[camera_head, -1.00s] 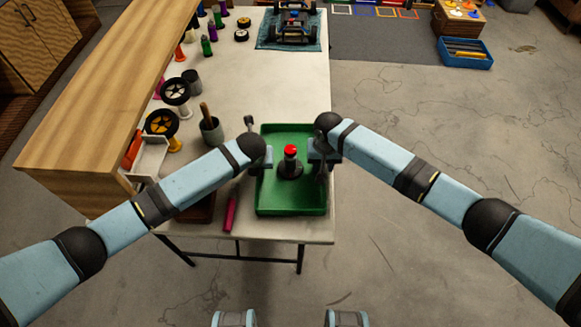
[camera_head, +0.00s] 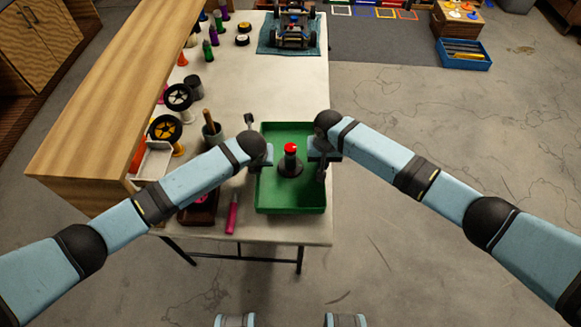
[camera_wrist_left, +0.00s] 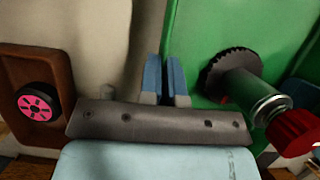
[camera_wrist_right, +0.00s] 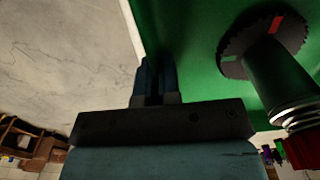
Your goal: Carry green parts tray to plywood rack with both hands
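The green parts tray (camera_head: 291,199) is at the near right of the white workbench. A dark upright part with a red top (camera_head: 291,160) stands in it. My left gripper (camera_head: 264,154) is at the tray's left wall; in the left wrist view its fingers (camera_wrist_left: 165,80) are close together on the wall edge. My right gripper (camera_head: 318,150) is at the right wall; its fingers (camera_wrist_right: 155,78) are close together there too. Whether the tray touches the bench is hard to tell. A plywood structure, seemingly the rack (camera_head: 105,100), stands along the bench's left side.
A pink-handled tool (camera_head: 232,214) lies left of the tray on the workbench (camera_head: 285,90). A dark cup (camera_head: 212,133), wheels (camera_head: 165,128) and bottles (camera_head: 208,50) stand along the left. A car chassis (camera_head: 290,30) sits at the far end. Open floor (camera_head: 430,130) lies right.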

